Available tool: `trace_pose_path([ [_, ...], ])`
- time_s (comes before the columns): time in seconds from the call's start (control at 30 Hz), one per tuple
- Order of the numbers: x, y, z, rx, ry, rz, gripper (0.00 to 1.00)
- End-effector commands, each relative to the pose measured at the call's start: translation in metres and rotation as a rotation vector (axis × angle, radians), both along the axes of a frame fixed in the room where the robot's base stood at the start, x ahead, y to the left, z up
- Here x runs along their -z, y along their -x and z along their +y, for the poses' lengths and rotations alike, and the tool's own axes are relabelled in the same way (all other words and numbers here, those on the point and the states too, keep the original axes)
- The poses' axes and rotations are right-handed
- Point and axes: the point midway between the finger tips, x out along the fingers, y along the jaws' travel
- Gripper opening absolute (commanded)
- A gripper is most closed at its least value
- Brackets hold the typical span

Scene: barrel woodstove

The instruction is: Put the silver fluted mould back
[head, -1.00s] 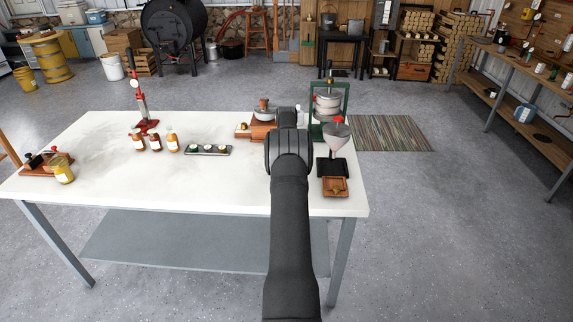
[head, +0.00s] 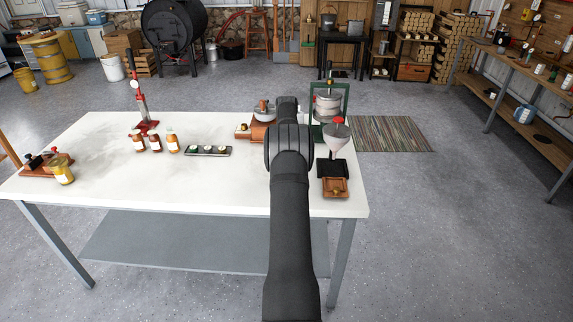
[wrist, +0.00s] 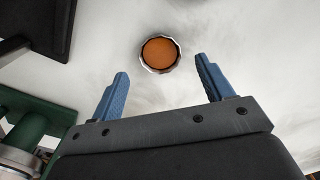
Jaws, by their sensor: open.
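The silver fluted mould (wrist: 160,54) shows in the wrist view as a round scalloped rim around an orange-brown middle, on the white tabletop. My gripper (wrist: 161,68) is open, its two blue fingers apart and empty. In the picture the mould lies just above the gap between the fingertips, and neither finger appears to touch it. In the head view my arm hides the fingers, and I cannot make out the mould there. A dark tray (head: 187,151) with several small round pieces lies on the white table (head: 100,190), left of my arm.
A green-framed press (head: 328,104) and a funnel stand (head: 335,142) stand right of my arm. A wooden block device (head: 262,130) is close to the arm's left. Several jars (head: 155,142) and a red lever tool (head: 143,110) stand farther left. The table's front middle is clear.

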Motion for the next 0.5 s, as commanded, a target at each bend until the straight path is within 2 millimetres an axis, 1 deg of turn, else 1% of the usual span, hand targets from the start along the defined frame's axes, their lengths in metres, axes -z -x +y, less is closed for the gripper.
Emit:
trace_pose_path([
  [0.03, -0.014, -0.001, 0.000, 0.000, -0.001, -0.005, 0.73],
  [0.2, -0.049, -0.001, 0.000, 0.000, 0.000, -0.004, 0.73],
  [0.33, -0.067, -0.001, 0.000, 0.000, -0.001, -0.002, 0.73],
  [0.5, -0.079, 0.000, 0.000, 0.000, 0.000, 0.000, 0.73],
])
